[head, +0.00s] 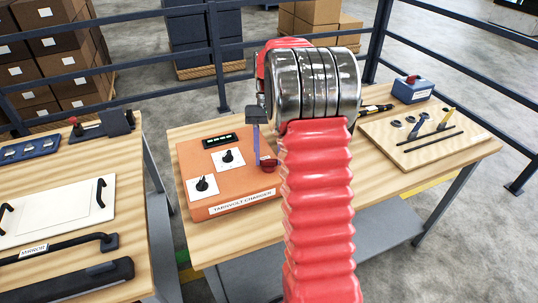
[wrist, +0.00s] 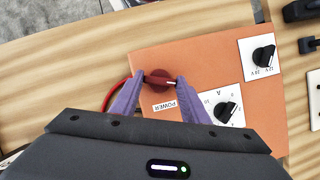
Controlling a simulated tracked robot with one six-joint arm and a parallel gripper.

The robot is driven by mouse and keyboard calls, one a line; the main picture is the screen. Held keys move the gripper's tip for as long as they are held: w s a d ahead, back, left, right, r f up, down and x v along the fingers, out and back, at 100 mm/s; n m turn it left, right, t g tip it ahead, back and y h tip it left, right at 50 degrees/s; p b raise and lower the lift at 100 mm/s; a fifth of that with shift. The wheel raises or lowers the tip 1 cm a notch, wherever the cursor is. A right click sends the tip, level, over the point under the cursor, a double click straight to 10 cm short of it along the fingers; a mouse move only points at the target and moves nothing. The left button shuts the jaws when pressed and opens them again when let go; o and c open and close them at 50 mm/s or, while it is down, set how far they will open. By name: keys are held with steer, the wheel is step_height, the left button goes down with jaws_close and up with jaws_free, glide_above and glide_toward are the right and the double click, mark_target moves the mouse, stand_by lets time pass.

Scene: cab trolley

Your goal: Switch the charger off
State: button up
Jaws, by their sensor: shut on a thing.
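The knob also shows in the head view (head: 268,165), partly hidden by my arm. My gripper (wrist: 158,81) is shut on the red knob, one purple finger on each side. Two black dials with white plates, the voltage dial (wrist: 263,54) and the "A" dial (wrist: 226,109), are on the same face.
A red cable (wrist: 114,88) curves beside the knob. Right of my arm stand a wooden board (head: 425,134) with tools and a blue box (head: 412,90). A second table (head: 60,262) on the left holds a white panel (head: 62,212) and black handles. Dark railings (head: 150,50) run behind.

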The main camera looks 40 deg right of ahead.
steer(key=n, duration=0.2)
steer(key=n+h, duration=0.1)
steer(key=n, duration=0.1)
steer(key=shift+w+a+h, duration=0.15)
steer(key=shift+w+h, duration=0.05)
steer(key=shift+h, duration=0.1)
steer(key=shift+n, duration=0.3)
steer(key=o, duration=1.1)
steer(key=shift+s, duration=0.1)
steer(key=shift+c, duration=0.2)
steer(key=v, duration=1.3)
steer(key=shift+w+r, duration=0.2)
steer(key=shift+w, duration=0.3)
steer(key=shift+w, duration=0.1)
